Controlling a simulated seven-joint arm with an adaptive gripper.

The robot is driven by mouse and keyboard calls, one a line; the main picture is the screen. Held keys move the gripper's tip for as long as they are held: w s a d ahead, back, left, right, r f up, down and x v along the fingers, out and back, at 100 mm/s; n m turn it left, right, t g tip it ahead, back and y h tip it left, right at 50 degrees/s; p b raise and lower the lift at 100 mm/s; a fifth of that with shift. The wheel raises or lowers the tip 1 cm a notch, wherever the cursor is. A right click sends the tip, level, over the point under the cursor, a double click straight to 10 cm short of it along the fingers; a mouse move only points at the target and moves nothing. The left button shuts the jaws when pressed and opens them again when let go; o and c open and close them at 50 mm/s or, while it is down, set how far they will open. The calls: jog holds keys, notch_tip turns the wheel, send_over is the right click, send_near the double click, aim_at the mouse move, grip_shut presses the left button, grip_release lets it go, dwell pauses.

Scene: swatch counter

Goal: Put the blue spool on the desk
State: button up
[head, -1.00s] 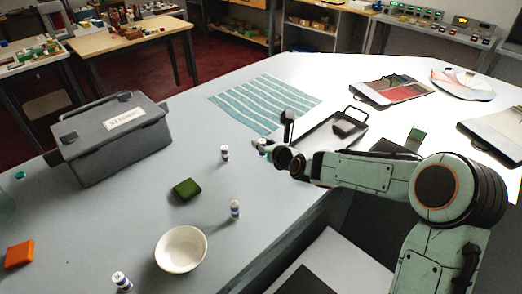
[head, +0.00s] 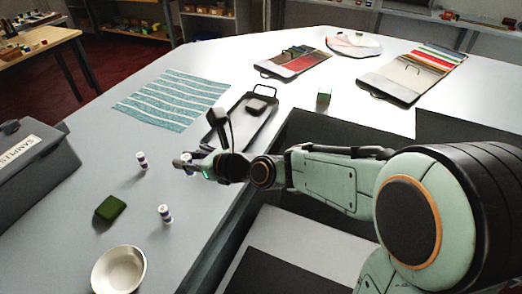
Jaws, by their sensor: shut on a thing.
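My gripper (head: 186,163) is shut on a small blue-and-white spool (head: 188,158) near the middle of the desk (head: 75,170); its fingers partly hide the spool. I cannot tell whether its base touches the desk. Two similar white spools with dark blue bands stand upright and apart from my gripper: one (head: 142,161) to its left, one (head: 165,214) below it in the head view.
A green block (head: 110,208) and a white bowl (head: 119,272) are nearer. A grey lidded box (head: 32,165) stands at left. A striped cloth (head: 172,100) and a dark tray (head: 241,127) lie beyond my gripper. Sample boards lie at the back.

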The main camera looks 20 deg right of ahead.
jog(key=s+f+n+g+y, duration=0.1)
jog(key=f, duration=0.1)
jog(key=s+d+f+n+g+y, duration=0.1)
jog(key=s+f+n, duration=0.1)
jog(key=s+d+f+n+g+y, duration=0.1)
jog(key=s+f+g, duration=0.1)
jog(key=shift+f, duration=0.2)
jog(key=s+d+f+m+t+h, duration=0.2)
jog(key=s+d+f+m, duration=0.15)
jog(key=s+d, duration=0.65)
jog(key=s+d+f+m+t+h, duration=0.25)
jog(key=s+d+f, duration=0.25)
jog(key=s+d, duration=0.45)
jog(key=shift+t, duration=0.25)
jog(key=w+d+f, duration=0.4)
jog(key=d, duration=0.1)
jog(key=w+d+f, duration=0.5)
jog(key=shift+w+f, duration=0.15)
jog(key=shift+w, duration=0.1)
jog(key=shift+w+d+f, duration=0.15)
jog(key=shift+f, duration=0.1)
jog(key=shift+w+d+f, duration=0.1)
jog(key=shift+d+f, duration=0.05)
jog(key=shift+f, duration=1.6)
